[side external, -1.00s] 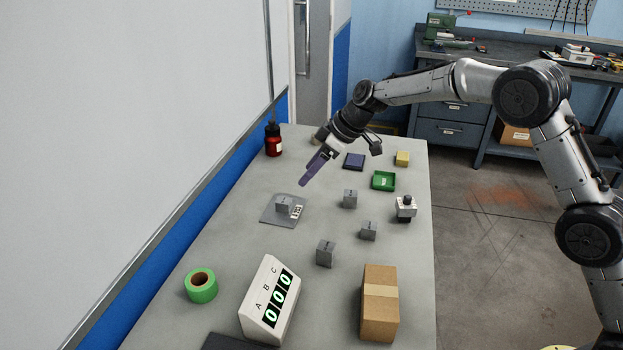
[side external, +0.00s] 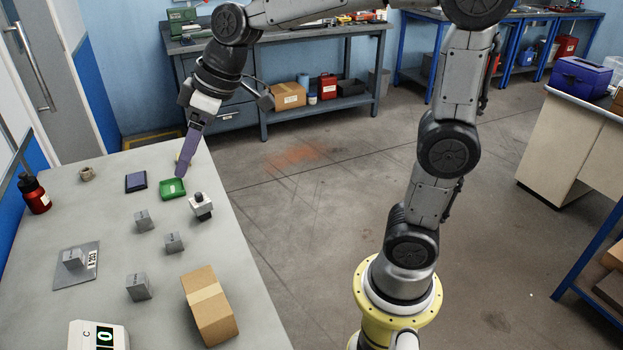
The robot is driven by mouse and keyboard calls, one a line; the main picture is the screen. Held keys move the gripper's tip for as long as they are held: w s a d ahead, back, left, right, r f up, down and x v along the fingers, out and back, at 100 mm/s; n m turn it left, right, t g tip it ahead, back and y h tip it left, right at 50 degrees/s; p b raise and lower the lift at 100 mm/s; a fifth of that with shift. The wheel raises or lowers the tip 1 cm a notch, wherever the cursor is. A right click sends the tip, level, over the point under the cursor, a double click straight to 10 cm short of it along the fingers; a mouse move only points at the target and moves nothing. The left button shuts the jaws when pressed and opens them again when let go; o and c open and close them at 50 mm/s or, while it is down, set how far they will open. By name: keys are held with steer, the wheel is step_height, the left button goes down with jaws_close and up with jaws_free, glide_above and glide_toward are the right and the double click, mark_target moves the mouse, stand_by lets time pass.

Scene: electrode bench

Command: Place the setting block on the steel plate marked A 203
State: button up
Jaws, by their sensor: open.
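A grey steel plate (side external: 66,280) lies flat on the bench at the left, with a white label that seems to read A 203. A small grey block (side external: 73,259) stands upright on the plate, beside the label. Three similar grey blocks stand off the plate: one at the back (side external: 144,220), a smaller one to the right (side external: 174,243) and one in front (side external: 139,287). Their markings are too small to read. My gripper (side external: 182,174), with purple fingers, is open and points down near the green tray, well away from the plate. I see nothing between its fingers.
The green tray (side external: 173,188), a dark purple pad (side external: 136,182) and a white device with a black knob (side external: 201,206) are near my gripper. A cardboard box (side external: 209,305) and a display (side external: 98,336) stand in front. A red bottle (side external: 34,194) stands at left.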

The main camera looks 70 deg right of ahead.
steer(key=s+d+f+m+h, duration=0.1)
steer(key=s+d+f+m, duration=0.1)
steer(key=s, duration=0.8)
steer(key=s+d+f+m+h, duration=0.1)
steer(key=s+d+f+m, duration=0.1)
steer(key=s, duration=0.9)
steer(key=shift+d+f+t, duration=0.3)
steer(key=shift+d+f, duration=0.05)
steer(key=shift+d, duration=0.4)
